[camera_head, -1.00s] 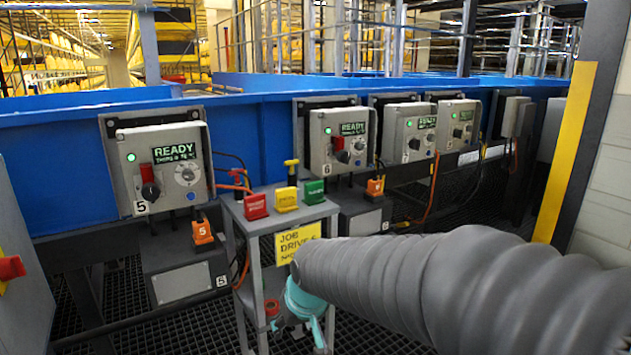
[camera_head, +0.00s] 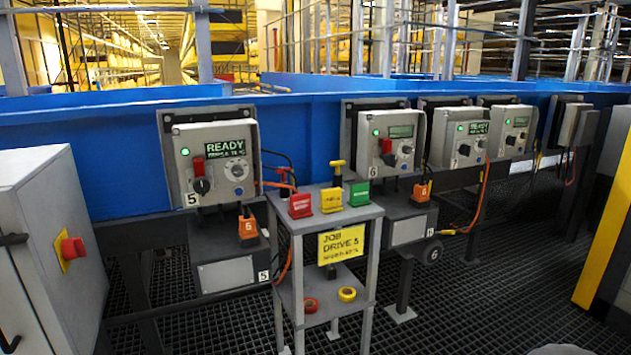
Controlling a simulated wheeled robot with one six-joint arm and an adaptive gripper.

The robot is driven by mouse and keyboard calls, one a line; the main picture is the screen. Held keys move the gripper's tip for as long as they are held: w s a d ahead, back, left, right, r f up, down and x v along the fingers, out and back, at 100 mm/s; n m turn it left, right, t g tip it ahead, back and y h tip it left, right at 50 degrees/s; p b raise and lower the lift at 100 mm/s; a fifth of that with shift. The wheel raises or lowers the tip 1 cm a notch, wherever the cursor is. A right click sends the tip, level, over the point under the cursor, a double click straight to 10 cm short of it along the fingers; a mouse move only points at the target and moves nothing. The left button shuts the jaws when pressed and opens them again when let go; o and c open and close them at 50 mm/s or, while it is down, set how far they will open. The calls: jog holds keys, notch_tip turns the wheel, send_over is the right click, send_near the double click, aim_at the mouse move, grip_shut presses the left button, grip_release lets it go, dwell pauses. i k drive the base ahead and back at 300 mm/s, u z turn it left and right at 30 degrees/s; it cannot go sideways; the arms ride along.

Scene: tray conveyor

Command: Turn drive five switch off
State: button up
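The drive five control box (camera_head: 240,140) is a grey box on the blue conveyor side, left of centre, with a "5" label. Its screen (camera_head: 228,146) reads READY and its green lamp (camera_head: 185,152) is lit. My gripper is not in view. Only a small grey rounded piece, perhaps my arm, shows at the bottom edge.
A small grey stand (camera_head: 350,213) in front holds red, yellow and green blocks and a yellow "JOB DRIVE 5" sign (camera_head: 341,243). A grey cabinet (camera_head: 35,200) with a red knob stands left. Similar boxes, including drive six (camera_head: 385,150), continue right. Grated floor is open at right.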

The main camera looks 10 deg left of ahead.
aim_at(201, 184)
jog(key=u, duration=1.25)
jog(key=k, duration=1.15)
jog(key=z, duration=0.9)
jog(key=i, duration=0.95)
jog(key=u, duration=0.6)
jog(key=i, duration=0.7)
jog(key=u, duration=0.7)
